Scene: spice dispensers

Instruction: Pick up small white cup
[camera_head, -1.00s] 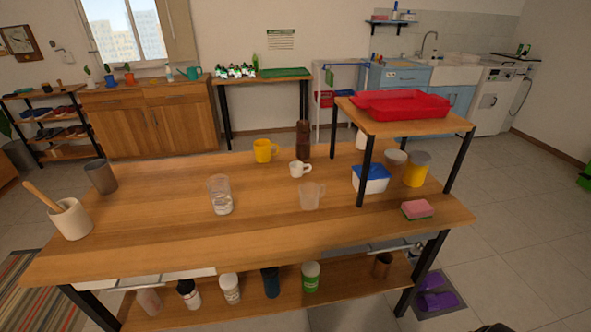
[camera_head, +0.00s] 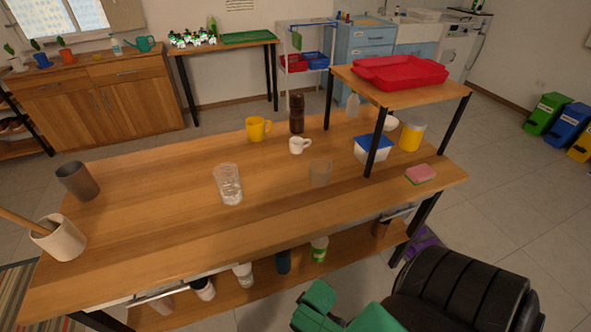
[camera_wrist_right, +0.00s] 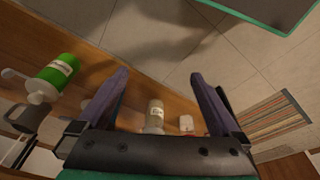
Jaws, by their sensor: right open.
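The small white cup (camera_head: 297,146) stands upright on the wooden table in the head view, with its handle to the right. It is between the yellow mug (camera_head: 257,129) behind it and a clear glass cup (camera_head: 320,173) in front. My right gripper (camera_wrist_right: 158,73) shows in the right wrist view with its two dark fingers spread apart and nothing between them. It is away from the white cup, which I cannot make out in that view. My left gripper is not in view.
A dark brown bottle (camera_head: 297,113) stands behind the cup. A tall glass (camera_head: 228,184) is front left. A raised shelf with a red tray (camera_head: 400,73) is at right, over a blue-lidded box (camera_head: 372,149). Several containers line the lower shelf. The table's front is clear.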

